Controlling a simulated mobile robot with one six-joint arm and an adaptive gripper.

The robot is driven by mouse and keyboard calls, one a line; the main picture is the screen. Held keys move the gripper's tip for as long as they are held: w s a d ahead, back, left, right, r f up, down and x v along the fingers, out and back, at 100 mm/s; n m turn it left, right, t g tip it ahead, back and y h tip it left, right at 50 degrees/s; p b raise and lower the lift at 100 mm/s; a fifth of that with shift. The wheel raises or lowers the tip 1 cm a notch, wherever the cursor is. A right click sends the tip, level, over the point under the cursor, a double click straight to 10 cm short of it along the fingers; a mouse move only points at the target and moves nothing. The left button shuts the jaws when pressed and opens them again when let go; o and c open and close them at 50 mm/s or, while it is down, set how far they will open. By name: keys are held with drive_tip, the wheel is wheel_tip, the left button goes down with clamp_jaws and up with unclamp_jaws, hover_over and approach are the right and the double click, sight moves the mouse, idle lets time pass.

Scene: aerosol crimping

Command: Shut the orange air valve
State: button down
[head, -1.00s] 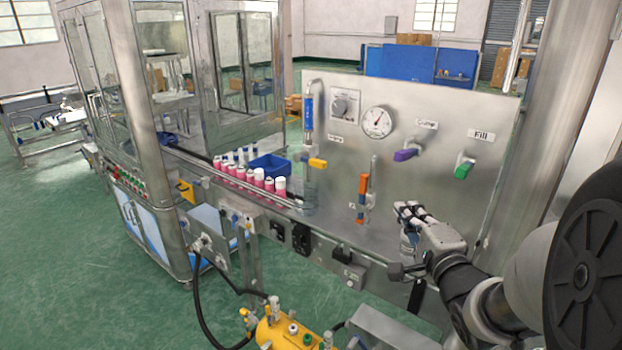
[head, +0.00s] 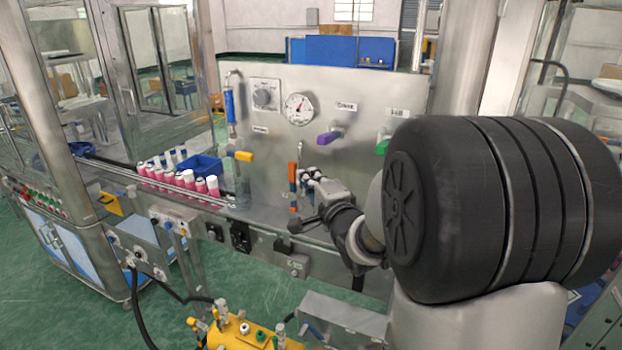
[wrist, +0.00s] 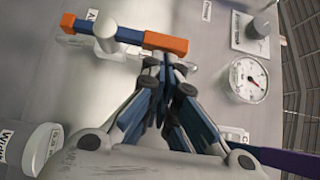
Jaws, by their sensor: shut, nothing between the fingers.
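The orange air valve (head: 292,173) is on the steel panel, with a long upright handle that has orange ends and a blue middle. In the wrist view the handle (wrist: 167,44) lies across the upper left, in line with the pipe behind it. My gripper (head: 308,173) is just right of the handle in the head view. In the wrist view my gripper (wrist: 166,62) is shut and empty, its fingertips close to the orange end nearer the gauge. I cannot tell whether they touch it.
The panel also carries a pressure gauge (head: 299,109), a yellow valve handle (head: 243,156), a purple one (head: 328,137) and a green one (head: 382,147). Pink cans (head: 188,179) and a blue bin (head: 206,166) stand on the conveyor at left. A yellow tank (head: 245,335) is below.

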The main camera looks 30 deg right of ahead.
drive_tip(key=shift+w+r, duration=0.1)
drive_tip(key=shift+w+a+r+n+g+p, duration=0.1)
drive_tip(key=shift+n+g+p, duration=0.2)
drive_tip(key=shift+p, duration=0.3)
